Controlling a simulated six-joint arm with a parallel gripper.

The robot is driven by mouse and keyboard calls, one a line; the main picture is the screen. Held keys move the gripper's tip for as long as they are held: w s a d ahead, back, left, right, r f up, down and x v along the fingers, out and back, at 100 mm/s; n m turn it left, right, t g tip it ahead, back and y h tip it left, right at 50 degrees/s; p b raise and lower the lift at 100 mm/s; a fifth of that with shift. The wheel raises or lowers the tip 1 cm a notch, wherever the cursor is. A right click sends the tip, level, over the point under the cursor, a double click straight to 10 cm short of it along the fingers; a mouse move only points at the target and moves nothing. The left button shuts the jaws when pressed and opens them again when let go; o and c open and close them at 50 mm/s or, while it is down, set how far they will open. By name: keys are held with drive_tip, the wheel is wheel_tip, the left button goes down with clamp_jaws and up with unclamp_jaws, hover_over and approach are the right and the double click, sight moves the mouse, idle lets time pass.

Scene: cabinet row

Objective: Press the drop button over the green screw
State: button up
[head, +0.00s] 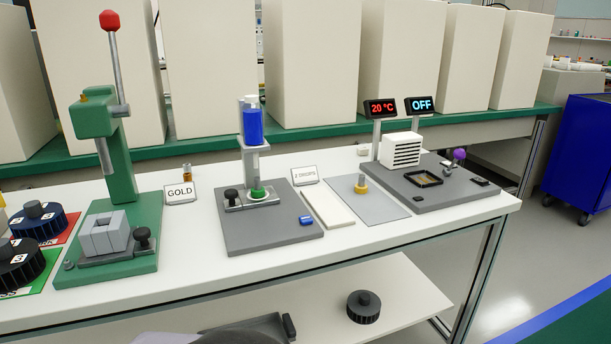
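A glue-dispenser-like station stands mid-bench, with a blue cylinder (252,126) held upright on a grey post. Under the cylinder a small green part (258,190), which may be the green screw, sits in a grey clamp fixture with a black knob (231,194). A small blue button (306,220) is on the right front of the station's dark grey base (270,238). A white sign (305,175) beside it seems to read "2 DROPS". My gripper is not visible.
A green lever press (122,165) with a red knob and a "GOLD" sign (180,193) stand to the left. A pale plate (328,207), a grey mat with a gold part (361,184), and a heater station (400,150) showing "20 °C" and "OFF" are to the right.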

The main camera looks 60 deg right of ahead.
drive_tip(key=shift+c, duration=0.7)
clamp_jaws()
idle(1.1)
